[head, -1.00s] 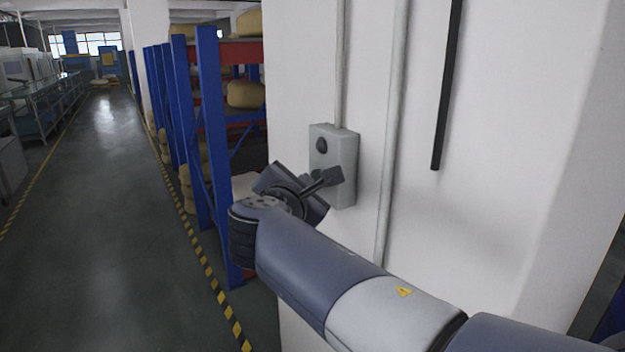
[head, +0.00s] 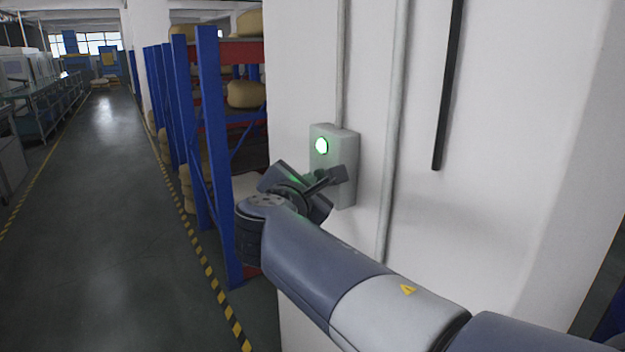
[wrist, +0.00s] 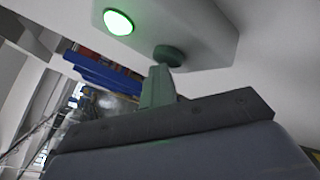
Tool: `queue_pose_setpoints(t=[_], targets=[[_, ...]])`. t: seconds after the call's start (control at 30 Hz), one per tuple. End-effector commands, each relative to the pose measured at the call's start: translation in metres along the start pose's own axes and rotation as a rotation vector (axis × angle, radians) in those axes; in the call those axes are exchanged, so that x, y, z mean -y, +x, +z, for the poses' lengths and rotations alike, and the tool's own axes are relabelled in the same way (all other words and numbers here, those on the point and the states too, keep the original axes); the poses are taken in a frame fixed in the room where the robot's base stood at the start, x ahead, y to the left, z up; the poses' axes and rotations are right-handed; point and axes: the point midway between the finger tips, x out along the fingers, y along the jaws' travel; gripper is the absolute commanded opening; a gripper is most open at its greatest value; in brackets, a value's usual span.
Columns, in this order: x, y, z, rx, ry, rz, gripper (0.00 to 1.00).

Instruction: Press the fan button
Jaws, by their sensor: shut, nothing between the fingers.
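A grey control box (head: 346,150) is fixed to the white pillar. A round light (head: 321,146) on its upper front glows bright green; it also shows in the wrist view (wrist: 118,22). Below the light is a round dark green button (wrist: 168,56), seen in the wrist view and mostly hidden behind my gripper in the head view. My gripper (head: 321,176) is shut and empty, its fingertips at the button. In the wrist view the fingertips (wrist: 160,72) look to be touching the button or very close to it.
Conduits (head: 391,150) run down the pillar (head: 490,200) beside the box, and a black bar (head: 446,90) hangs to the right. A blue and red shelf rack (head: 215,150) with tan round goods stands left of the pillar. The aisle floor (head: 100,220) farther left is clear.

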Motion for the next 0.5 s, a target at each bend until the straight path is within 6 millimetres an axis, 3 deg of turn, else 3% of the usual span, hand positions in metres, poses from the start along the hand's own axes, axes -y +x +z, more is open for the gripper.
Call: queue_pose_setpoints(t=[0.5], targets=[[-0.0080,-0.0105,-0.0076,0.000,-0.001,0.001,0.00]])
